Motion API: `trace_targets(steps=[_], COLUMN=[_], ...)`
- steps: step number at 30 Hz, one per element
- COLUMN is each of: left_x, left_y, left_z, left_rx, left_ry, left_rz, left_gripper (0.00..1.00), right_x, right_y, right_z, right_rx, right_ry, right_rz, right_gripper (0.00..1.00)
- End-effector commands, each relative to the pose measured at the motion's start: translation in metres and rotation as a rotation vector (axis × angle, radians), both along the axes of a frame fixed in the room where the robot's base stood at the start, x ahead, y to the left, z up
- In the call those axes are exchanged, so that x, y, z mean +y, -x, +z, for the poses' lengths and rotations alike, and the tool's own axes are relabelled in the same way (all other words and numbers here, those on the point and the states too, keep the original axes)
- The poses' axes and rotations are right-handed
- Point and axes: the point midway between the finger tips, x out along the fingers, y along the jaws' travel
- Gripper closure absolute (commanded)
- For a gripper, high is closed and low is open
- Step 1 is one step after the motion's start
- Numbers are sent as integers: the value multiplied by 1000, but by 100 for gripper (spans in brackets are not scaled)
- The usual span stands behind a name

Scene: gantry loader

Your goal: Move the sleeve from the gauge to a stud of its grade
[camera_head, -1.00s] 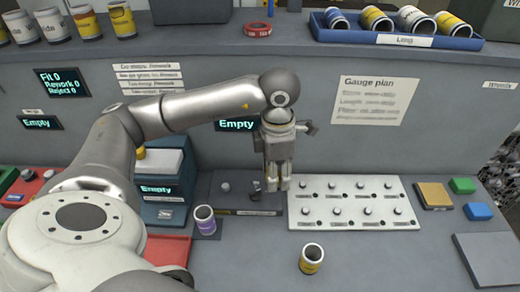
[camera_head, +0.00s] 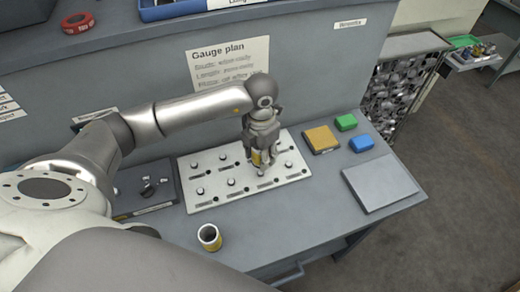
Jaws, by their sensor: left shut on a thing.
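My left gripper (camera_head: 259,150) points down over the right half of the white stud board (camera_head: 210,201). It is shut on a yellow-banded sleeve (camera_head: 257,158), mostly hidden by the fingers. The sleeve is at or just above a front-row stud; I cannot tell whether it is around it. Several bare studs, such as a front-left stud (camera_head: 200,191), stand on the board with small labels too blurred to read. The dark plate with small metal fittings, seemingly the gauge (camera_head: 168,193), lies left of the board with no sleeve on it. My right gripper is not in view.
Another yellow-banded sleeve (camera_head: 209,237) stands upright on the bench in front of the board. Right of the board are a tan pad (camera_head: 321,138), a green block (camera_head: 346,122), a blue block (camera_head: 361,144) and a grey plate (camera_head: 380,186). The bench's right edge drops to the floor.

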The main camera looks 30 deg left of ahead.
Motion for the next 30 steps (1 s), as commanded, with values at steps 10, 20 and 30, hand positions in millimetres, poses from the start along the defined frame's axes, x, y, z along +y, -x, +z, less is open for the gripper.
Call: trace_targets(steps=[10, 20, 30], left_x=[0, 0, 0], left_y=[0, 0, 0], left_z=[-17, -36, -56], left_rx=[-2, -2, -1], left_ry=[2, 2, 1], left_rz=[-2, -3, -2], left_gripper=[94, 94, 94], right_x=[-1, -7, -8], right_y=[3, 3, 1], right_z=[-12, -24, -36], right_rx=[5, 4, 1], right_ry=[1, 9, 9], right_rz=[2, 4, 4], right_gripper=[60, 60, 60])
